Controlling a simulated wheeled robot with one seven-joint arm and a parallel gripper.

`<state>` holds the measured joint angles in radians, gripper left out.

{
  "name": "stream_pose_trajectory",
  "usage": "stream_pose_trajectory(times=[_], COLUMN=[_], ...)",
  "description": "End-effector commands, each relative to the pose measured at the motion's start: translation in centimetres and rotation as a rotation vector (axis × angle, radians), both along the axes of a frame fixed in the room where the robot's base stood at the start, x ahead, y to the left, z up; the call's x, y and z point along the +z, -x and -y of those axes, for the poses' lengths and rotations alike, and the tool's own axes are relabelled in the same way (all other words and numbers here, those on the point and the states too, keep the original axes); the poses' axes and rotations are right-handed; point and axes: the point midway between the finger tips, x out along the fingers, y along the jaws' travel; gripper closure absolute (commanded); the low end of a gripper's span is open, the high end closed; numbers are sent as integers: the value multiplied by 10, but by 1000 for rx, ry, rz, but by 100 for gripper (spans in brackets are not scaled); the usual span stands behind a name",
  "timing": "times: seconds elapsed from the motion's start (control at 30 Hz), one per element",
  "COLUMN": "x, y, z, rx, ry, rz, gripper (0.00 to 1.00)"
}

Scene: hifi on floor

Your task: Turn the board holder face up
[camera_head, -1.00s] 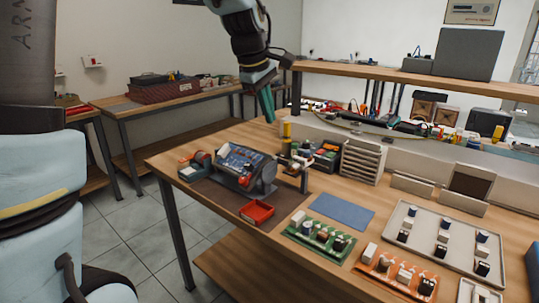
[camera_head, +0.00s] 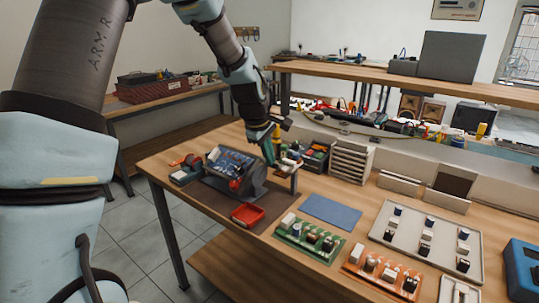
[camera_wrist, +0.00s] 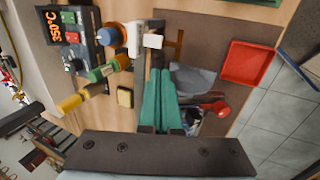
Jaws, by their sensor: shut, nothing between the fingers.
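The board holder (camera_head: 236,172) stands on the brown mat near the left end of the workbench. It is a dark grey frame with a red knob, and a tilted board with small parts on it shows in the head view. I cannot tell which face of the board this is. My gripper (camera_head: 269,152) points down just behind and to the right of the holder, its green fingers shut and empty. In the wrist view my gripper (camera_wrist: 162,80) partly covers the holder (camera_wrist: 196,78), whose red knob shows beside the fingers.
A red tray (camera_head: 247,215) lies in front of the holder. A soldering station (camera_wrist: 70,35) with a lit display and other tools (camera_wrist: 95,80) stand close to my fingers. A blue mat (camera_head: 331,212), green board (camera_head: 310,238) and grey tray (camera_head: 390,238) lie to the right.

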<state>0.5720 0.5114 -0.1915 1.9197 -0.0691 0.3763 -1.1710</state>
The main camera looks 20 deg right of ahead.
Motion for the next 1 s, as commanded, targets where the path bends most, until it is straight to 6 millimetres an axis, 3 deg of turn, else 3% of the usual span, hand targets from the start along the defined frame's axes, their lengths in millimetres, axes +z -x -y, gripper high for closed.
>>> stream_pose_trajectory(times=[1.0], x=[-2], y=[-2], z=[5], rx=[-2], ry=[-72], rz=[-40], gripper=[100])
